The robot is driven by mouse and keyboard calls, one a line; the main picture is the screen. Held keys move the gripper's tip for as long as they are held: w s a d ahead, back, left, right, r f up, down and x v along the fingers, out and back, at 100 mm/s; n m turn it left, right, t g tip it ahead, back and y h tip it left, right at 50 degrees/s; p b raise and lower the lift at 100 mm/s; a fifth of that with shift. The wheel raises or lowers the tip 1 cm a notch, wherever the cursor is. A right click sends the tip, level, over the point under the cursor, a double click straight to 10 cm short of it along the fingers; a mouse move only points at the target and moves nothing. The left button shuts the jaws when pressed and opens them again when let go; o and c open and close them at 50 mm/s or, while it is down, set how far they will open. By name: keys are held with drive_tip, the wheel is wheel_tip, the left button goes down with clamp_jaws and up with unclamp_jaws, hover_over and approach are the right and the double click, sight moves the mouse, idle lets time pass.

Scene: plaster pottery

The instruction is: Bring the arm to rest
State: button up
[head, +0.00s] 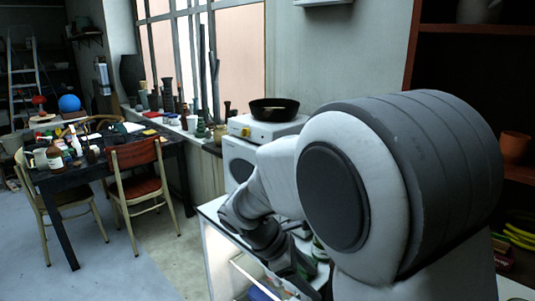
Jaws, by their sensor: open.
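My arm reaches from the large grey-and-white shoulder at right towards the middle of the head view, then bends down. Its dark end, with my gripper (293,277), is low in the centre, over or beside a white cabinet (218,252). The fingers are dark and hard to make out. My gripper is open, and I see nothing held in it. The shoulder hides much of the right side.
A white stove (262,130) bearing a dark pan (273,109) stands behind my arm. A cluttered dark table (60,183) with chairs (140,160) is at left. A dark red shelf (468,28) stands at right. Floor is clear at lower left.

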drive_tip(key=s+d+r+m+t+y+p, duration=0.2)
drive_tip(key=s+r+m+y, duration=0.1)
drive_tip(key=s+r+m, duration=0.4)
drive_tip(key=s+d+r+m+t+y+p, duration=0.2)
drive_tip(key=s+d+r+m+y, duration=0.1)
drive_tip(key=s+r+m, duration=0.5)
drive_tip(key=shift+s+r+m+t+y, duration=0.35)
drive_tip(key=shift+s+m+y, duration=0.3)
drive_tip(key=shift+m, duration=0.55)
